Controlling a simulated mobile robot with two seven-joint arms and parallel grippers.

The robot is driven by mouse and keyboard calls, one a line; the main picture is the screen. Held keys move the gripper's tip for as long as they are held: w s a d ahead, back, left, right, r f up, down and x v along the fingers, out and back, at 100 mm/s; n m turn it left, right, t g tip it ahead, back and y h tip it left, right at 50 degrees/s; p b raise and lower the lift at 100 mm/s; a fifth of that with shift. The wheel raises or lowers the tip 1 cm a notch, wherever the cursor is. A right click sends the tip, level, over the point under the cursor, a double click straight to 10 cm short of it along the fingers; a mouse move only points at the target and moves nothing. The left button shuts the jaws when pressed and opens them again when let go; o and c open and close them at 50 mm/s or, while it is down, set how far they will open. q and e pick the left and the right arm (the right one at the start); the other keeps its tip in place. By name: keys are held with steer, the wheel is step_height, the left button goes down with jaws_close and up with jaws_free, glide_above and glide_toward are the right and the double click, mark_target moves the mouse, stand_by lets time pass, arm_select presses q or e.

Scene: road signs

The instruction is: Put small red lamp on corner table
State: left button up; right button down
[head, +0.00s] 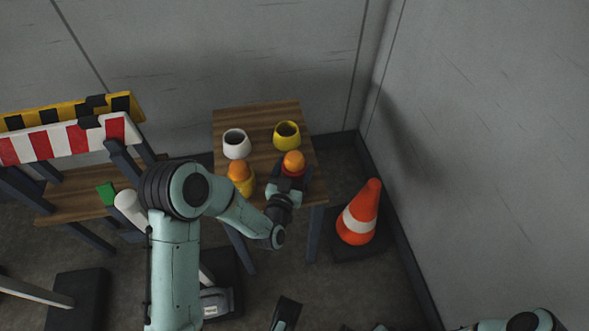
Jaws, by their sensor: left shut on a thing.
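The corner table (258,117) is a small brown wooden table against the walls' corner. My left gripper (288,184) is shut on the small red lamp (293,162), which has an orange dome and a red base. The lamp is upright at the table's front right. The fingers hide much of its base, and I cannot tell whether it touches the tabletop. A dark and teal part at the bottom edge may be my right gripper; its jaws cannot be made out.
A yellow lamp (240,176), a white pot (236,144) and a yellow pot (287,135) stand on the table. A traffic cone (359,214) stands right of it. Striped barriers (72,138) and a wooden bench (75,193) are at left.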

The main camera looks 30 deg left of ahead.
arm_select(q)
steer(key=shift+r, duration=0.15)
steer(key=o, duration=1.1)
steer(key=s, duration=0.5)
steer(key=s+d, duration=0.1)
steer(key=s, duration=0.2)
steer(key=shift+s+d+p, duration=0.1)
steer(key=shift+s+p, duration=0.1)
steer(key=shift+p, duration=0.1)
steer(key=s+p, duration=0.3)
steer(key=shift+s+d, duration=0.2)
steer(key=shift+s, duration=0.05)
arm_select(e)
steer(key=s+a+r+g, duration=0.1)
steer(key=s+a+r, duration=0.1)
steer(key=s+r, duration=0.2)
steer(key=shift+s+a+g+y, duration=0.35)
steer(key=shift+s+g+y, duration=0.05)
steer(key=shift+s, duration=0.3)
